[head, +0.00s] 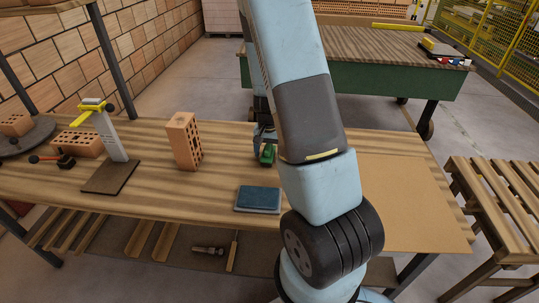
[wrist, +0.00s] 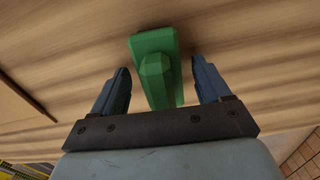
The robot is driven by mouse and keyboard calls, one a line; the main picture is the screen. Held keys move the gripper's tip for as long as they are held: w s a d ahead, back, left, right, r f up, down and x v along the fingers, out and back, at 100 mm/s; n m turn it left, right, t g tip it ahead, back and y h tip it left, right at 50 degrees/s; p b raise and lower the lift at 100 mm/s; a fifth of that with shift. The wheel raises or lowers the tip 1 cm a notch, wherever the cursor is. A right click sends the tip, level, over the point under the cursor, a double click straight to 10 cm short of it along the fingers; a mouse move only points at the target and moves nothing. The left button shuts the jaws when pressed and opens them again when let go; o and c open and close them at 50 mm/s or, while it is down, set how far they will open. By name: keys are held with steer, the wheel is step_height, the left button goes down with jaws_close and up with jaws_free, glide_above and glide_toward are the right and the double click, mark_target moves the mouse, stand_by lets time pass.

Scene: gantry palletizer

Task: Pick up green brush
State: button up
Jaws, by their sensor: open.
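The green brush (wrist: 155,65) lies on the wooden workbench, with a raised green handle part along its middle. In the wrist view my gripper (wrist: 165,82) is open, with one dark blue finger on each side of the brush and a gap on both sides. In the head view only a small part of the green brush (head: 267,154) shows, beside my gripper's fingers (head: 264,140); my arm hides the rest.
A blue book-like block (head: 258,199) lies on the workbench (head: 215,190) nearer the front edge. A hollow brick (head: 184,142) stands upright to the left. A stand with a yellow-topped post (head: 110,135) is farther left. The right side holds a flat tan board (head: 400,200).

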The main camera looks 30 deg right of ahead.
mark_target(268, 146)
steer(key=shift+c, duration=0.3)
steer(key=c, duration=1.1)
steer(key=shift+r, duration=0.15)
steer(key=shift+c, duration=0.2)
steer(key=shift+r, duration=0.25)
step_height(268, 146, up, 2)
steer(key=shift+r, duration=0.15)
steer(key=s+d+r, duration=0.5)
steer(key=d+r, duration=0.5)
steer(key=d, duration=0.3)
steer(key=shift+s, duration=0.15)
